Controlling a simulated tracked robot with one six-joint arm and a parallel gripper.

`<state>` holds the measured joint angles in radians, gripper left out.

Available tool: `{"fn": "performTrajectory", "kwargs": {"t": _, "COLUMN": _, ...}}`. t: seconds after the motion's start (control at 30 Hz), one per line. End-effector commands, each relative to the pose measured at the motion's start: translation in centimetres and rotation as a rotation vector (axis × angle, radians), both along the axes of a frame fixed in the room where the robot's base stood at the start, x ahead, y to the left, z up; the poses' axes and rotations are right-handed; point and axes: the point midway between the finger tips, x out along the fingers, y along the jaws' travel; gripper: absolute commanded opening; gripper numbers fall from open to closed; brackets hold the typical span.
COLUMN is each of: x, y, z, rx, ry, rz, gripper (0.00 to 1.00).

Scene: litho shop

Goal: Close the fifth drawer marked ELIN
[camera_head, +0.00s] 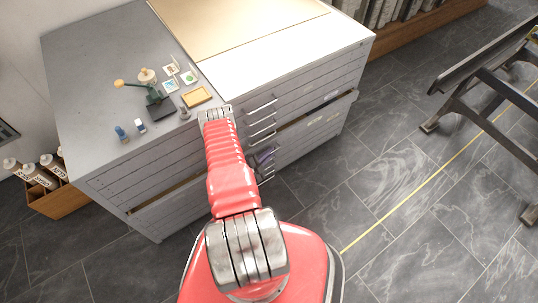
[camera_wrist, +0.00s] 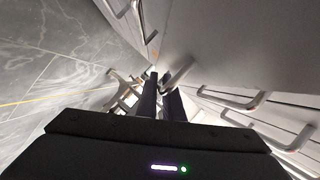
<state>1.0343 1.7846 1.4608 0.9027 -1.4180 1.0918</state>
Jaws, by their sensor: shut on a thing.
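A grey flat-file cabinet (camera_head: 110,70) with several shallow drawers fills the middle of the head view. One lower drawer (camera_head: 345,108) stands out from the front, with a dark gap above it and pale labels on it. I cannot read ELIN on any label. My red arm hides part of the front. My gripper (camera_head: 265,158) is low at the drawer fronts, partly hidden by the arm. In the wrist view, its dark fingers (camera_wrist: 160,92) are shut on a metal drawer handle (camera_wrist: 180,73); the grip itself is partly hidden.
Other metal handles (camera_wrist: 232,98) stick out near my gripper. Small tools, cards and a yellow tray (camera_head: 197,96) lie on the cabinet top. A dark metal-legged bench (camera_head: 470,100) stands at the right. The tiled floor between is clear.

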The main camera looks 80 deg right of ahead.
Motion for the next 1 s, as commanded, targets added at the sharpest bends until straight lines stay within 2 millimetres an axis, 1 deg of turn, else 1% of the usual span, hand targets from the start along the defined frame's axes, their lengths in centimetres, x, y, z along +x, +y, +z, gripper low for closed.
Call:
{"fn": "performTrajectory", "kwargs": {"t": 0.5, "x": 0.1, "y": 0.1, "z": -0.2, "rx": 0.005, "ry": 0.001, "rz": 0.000, "gripper": 0.00}}
{"fn": "performTrajectory", "kwargs": {"t": 0.57, "x": 0.4, "y": -0.2, "z": -0.2, "rx": 0.004, "ry": 0.000, "rz": 0.001, "gripper": 0.00}}
{"fn": "performTrajectory", "kwargs": {"t": 0.8, "x": 2.6, "y": -2.2, "z": -0.3, "rx": 0.006, "ry": 0.000, "rz": 0.002, "gripper": 0.00}}
{"fn": "performTrajectory", "kwargs": {"t": 1.0, "x": 3.4, "y": -2.8, "z": -0.3, "rx": 0.007, "ry": 0.000, "rz": 0.002, "gripper": 0.00}}
